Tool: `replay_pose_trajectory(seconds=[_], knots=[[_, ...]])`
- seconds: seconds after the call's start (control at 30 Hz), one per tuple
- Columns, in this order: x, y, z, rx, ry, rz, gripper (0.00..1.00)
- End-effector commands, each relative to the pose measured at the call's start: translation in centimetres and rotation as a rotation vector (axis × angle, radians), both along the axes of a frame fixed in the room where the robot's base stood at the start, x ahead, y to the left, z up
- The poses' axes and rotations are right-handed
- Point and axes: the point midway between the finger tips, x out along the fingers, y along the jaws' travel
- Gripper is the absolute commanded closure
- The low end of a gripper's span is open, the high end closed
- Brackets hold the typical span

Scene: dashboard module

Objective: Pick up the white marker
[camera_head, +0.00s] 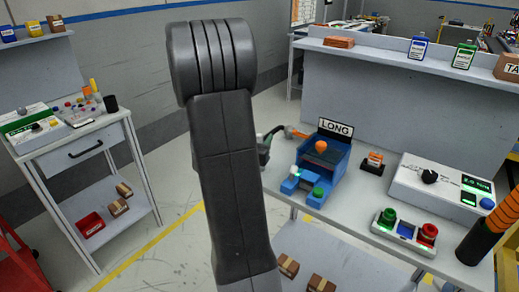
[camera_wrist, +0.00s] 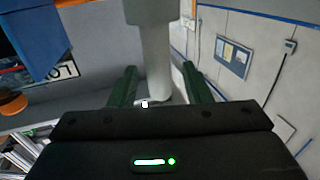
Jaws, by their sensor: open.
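I cannot pick out the white marker for certain in either view. My gripper (camera_wrist: 159,80) is open, its two dark green fingers spread apart in the wrist view. A pale grey upright cylinder (camera_wrist: 156,55) shows between and beyond the fingers; I cannot tell what it is or whether it is within reach. A tiny white square shows near its lower end. In the head view my arm stands in the middle and hides most of my gripper, left of the blue device with the LONG sign (camera_head: 336,128).
A left cart (camera_head: 85,140) carries small coloured items and a dark cup (camera_head: 111,103). The right table holds the blue device (camera_head: 325,170), a white control box (camera_head: 438,185), a button tray (camera_head: 404,232) and a black-and-orange cylinder (camera_head: 487,232). A shelf with bottles runs behind.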

Motion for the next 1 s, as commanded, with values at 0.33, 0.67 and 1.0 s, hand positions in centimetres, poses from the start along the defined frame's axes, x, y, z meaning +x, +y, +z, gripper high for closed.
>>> replay_pose_trajectory(seconds=[0.33, 0.67, 1.0], knots=[[0.2, -0.1, 0.0, 0.000, 0.000, 0.000, 0.76], [0.2, 0.0, 0.0, 0.001, 0.000, 0.000, 1.00], [0.2, -0.1, 3.6, 0.004, -0.007, 0.000, 1.00]])
